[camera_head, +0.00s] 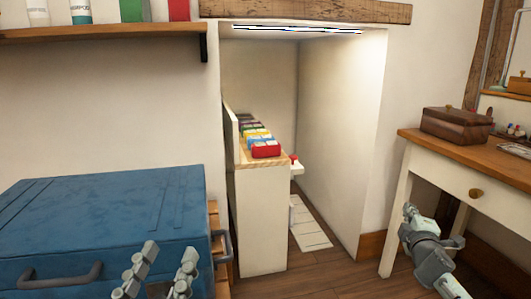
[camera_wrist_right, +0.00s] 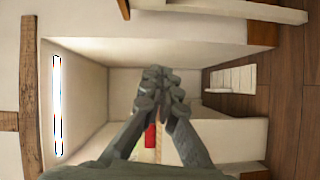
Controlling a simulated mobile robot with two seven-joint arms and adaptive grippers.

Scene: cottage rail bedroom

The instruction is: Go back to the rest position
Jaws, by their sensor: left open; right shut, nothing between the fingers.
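My left gripper (camera_head: 160,270) is at the bottom of the head view, in front of the blue case. Its two fingers are spread apart with nothing between them. My right gripper (camera_head: 410,212) is at the lower right of the head view, in front of the white table. In the right wrist view the right gripper's fingertips (camera_wrist_right: 157,80) meet, with nothing held between them. Behind them that view shows the lit alcove, turned on its side.
A blue case (camera_head: 110,225) fills the lower left. A narrow white cabinet (camera_head: 260,220) with a row of coloured items stands in the alcove. A white table (camera_head: 440,180) with a wooden box (camera_head: 455,126) is at the right. Wooden floor (camera_head: 330,262) shows between.

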